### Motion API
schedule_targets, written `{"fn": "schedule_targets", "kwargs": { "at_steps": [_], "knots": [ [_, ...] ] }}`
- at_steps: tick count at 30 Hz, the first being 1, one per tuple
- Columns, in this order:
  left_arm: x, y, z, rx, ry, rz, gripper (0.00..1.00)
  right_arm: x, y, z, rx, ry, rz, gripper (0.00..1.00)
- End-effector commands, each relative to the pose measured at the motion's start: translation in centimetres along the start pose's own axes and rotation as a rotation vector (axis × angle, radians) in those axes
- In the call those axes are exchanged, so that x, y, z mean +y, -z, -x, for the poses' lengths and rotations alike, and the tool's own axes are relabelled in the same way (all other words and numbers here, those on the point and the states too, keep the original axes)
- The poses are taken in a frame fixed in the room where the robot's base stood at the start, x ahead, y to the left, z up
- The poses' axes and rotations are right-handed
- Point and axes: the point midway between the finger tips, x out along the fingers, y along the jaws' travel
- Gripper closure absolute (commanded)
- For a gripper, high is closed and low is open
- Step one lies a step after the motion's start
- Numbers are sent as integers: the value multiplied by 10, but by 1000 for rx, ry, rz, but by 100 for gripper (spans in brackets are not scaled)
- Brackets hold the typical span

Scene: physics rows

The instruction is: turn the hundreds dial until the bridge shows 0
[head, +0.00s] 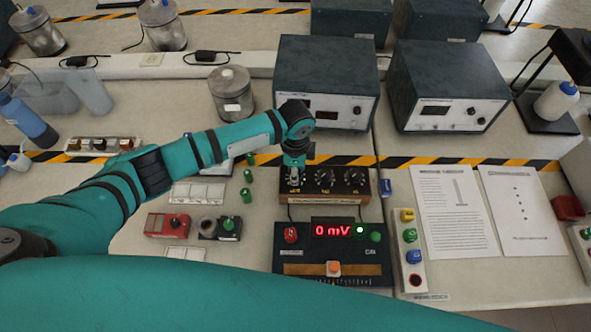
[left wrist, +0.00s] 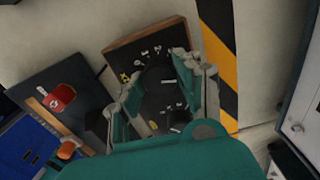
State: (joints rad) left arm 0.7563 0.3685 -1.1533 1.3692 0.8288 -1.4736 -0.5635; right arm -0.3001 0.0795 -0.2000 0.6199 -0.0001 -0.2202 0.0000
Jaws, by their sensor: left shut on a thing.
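The dial box (head: 347,197) has a wooden edge and a row of three black dials. The middle dial (head: 325,177) and right dial (head: 354,177) are uncovered. My left gripper (head: 294,177) points down over the leftmost dial and is shut on it, hiding most of it. In the left wrist view, my left gripper (left wrist: 160,98) has one finger on each side of the dial area, and the grip itself is partly hidden. The bridge (head: 332,268) stands in front, and its red display (head: 332,230) reads 0 mV. My right gripper is out of view.
A green-lit lamp (head: 360,230) and a red knob (head: 290,234) flank the display. Several green cylinders stand left of the dial box. A red box (head: 167,225) and printed sheets (head: 452,205) lie to either side. Grey instruments (head: 327,75) stand behind.

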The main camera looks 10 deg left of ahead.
Motion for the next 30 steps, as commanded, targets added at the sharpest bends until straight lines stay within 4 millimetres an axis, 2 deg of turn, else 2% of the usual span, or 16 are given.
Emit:
{"fn": "schedule_targets", "kwargs": {
  "at_steps": [4, 5, 10, 20, 23, 30],
  "knots": [
    [-1, 0, 1, 2, 2, 1, 98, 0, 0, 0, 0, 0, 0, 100],
    [-1, 0, 1, 2, 2, 1, 63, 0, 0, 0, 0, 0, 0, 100],
    [-1, 0, 1, 1, 2, 1, 43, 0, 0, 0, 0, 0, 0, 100],
    [-1, 0, 5, 2, 1, 1, 43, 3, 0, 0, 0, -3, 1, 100],
    [-1, 0, 17, 3, 3, 2, 43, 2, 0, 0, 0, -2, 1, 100],
    [-1, 1, 67, 4, 5, 1, 43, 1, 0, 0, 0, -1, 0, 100]
  ]
}}
